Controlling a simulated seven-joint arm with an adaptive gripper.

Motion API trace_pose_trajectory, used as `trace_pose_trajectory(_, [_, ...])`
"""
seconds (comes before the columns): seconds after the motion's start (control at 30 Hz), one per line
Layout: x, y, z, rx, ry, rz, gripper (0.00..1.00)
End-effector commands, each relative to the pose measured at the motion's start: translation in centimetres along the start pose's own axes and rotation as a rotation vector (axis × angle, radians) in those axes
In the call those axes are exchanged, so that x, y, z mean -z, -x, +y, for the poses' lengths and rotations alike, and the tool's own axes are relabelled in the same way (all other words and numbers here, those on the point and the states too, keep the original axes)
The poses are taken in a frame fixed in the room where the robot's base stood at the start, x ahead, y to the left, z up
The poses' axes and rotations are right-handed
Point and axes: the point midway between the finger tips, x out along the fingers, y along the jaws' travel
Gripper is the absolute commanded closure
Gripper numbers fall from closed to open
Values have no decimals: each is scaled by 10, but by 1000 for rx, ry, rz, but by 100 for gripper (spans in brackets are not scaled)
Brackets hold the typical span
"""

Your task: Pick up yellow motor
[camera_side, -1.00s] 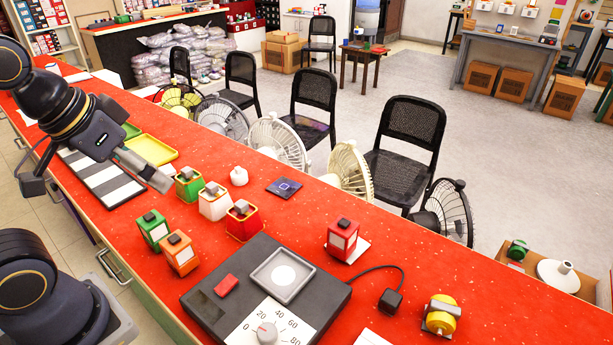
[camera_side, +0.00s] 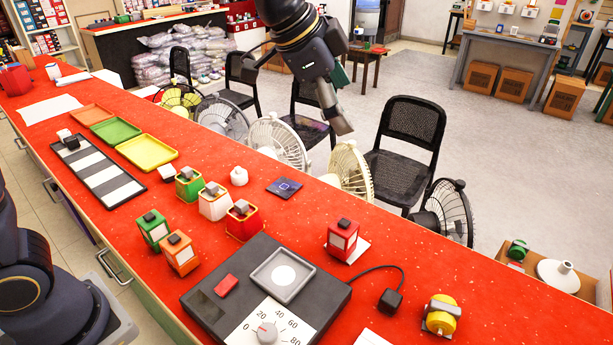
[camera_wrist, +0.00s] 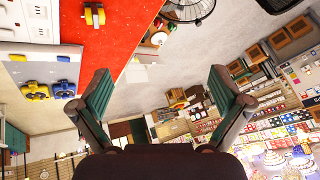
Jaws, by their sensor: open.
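The yellow motor (camera_side: 441,319), a yellow cylinder with a grey metal bracket, lies on the red counter at the lower right of the side view. In the wrist view a small yellow and dark object on the red surface at the top edge looks like the same motor (camera_wrist: 97,7). My gripper (camera_side: 338,118) is high above the counter's far side, in front of the chairs, well up and left of the motor in the side view. In the wrist view my gripper (camera_wrist: 160,82) has its fingers spread wide with nothing between them.
A black scale (camera_side: 215,302) with a dial and a corded black plug (camera_side: 390,301) lie left of the motor. A red box-shaped block (camera_side: 342,240) stands behind the scale. Several fans line the counter's far edge. A carton (camera_side: 590,290) with a white cone is at far right.

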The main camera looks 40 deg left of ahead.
Motion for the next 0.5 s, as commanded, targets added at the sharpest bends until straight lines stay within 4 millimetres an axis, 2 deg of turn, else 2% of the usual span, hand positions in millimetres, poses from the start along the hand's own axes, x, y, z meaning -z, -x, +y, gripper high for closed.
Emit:
trace_pose_trajectory(0.03, [22,-35,12,-61,-53,4,0])
trace_pose_trajectory(0.1, [45,-77,31,-132,-113,14,0])
trace_pose_trajectory(0.2, [66,-135,66,-231,-163,16,0])
trace_pose_trajectory(0.33, [69,-192,113,-340,-184,-10,0])
trace_pose_trajectory(0.4, [63,-213,135,-383,-192,-33,0])
trace_pose_trajectory(0.5, [53,-230,155,-421,-202,-60,0])
